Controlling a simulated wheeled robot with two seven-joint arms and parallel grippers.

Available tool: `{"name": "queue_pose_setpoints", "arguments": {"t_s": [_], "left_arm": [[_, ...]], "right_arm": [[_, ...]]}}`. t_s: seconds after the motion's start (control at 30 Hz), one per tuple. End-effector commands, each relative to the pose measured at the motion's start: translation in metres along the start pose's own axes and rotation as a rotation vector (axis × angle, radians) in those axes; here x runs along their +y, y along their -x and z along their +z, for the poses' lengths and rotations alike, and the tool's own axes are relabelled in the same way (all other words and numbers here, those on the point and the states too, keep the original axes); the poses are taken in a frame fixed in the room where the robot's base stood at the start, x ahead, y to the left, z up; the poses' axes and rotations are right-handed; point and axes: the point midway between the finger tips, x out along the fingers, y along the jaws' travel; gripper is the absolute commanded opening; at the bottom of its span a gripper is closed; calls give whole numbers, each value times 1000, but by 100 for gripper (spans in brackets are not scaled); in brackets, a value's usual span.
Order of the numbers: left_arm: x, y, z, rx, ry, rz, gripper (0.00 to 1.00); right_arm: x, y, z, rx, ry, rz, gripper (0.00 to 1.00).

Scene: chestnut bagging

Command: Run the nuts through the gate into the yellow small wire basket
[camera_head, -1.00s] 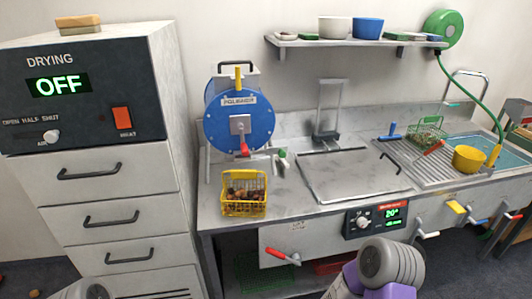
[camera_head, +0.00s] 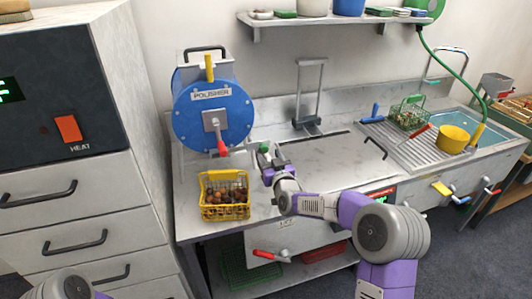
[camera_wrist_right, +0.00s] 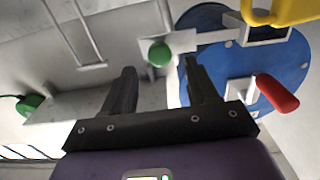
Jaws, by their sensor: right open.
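The yellow small wire basket (camera_head: 212,212) stands on the counter in front of the blue polisher (camera_head: 190,132) and holds several brown nuts (camera_head: 230,197). The polisher has a red-tipped crank on its face. A green knob (camera_head: 263,147) sits at the polisher's lower right, and it also shows in the wrist view (camera_wrist_right: 160,53). My right gripper (camera_head: 268,163) is at that knob. In the wrist view my right gripper (camera_wrist_right: 160,70) is open, with the knob ahead between its fingertips, seemingly not gripped. My left gripper is out of view.
A drying cabinet (camera_head: 75,190) stands at the left. The sink's drainboard (camera_head: 385,142) at the right holds a green wire basket (camera_head: 408,114); a yellow pot (camera_head: 453,139) stands beside it. A shelf (camera_head: 330,20) runs above. Counter around the yellow basket is clear.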

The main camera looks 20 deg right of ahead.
Motion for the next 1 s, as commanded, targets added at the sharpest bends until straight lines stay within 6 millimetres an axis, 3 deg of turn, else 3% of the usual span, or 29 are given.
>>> {"name": "queue_pose_setpoints", "arguments": {"t_s": [0.3,0.67,1.0], "left_arm": [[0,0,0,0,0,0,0],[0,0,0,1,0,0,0],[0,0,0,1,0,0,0]], "right_arm": [[-1,-29,1,-1,-1,-1,58],[0,-32,1,-1,-1,-1,57],[0,-32,1,-2,-1,-1,5]]}}
